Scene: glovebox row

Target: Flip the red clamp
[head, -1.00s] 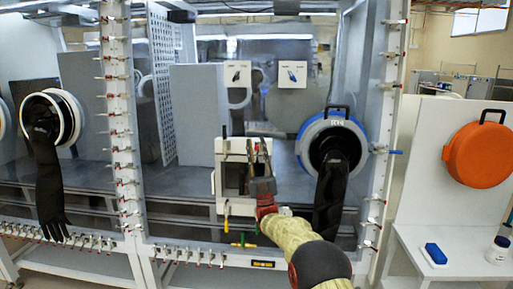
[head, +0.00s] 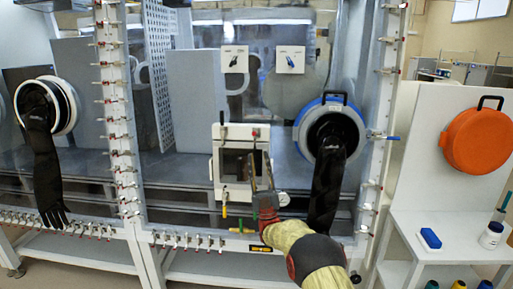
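A small white hatch (head: 218,165) with a dark window is on the glovebox front. My gripper hides part of the hatch's right and lower edge.
A blue-rimmed glove port (head: 301,137) with a hanging black glove (head: 327,190) is close right of my gripper. Rows of small red-tipped clamps line the frame post (head: 122,150) and bottom rail. An orange round cover (head: 478,141) is at far right.

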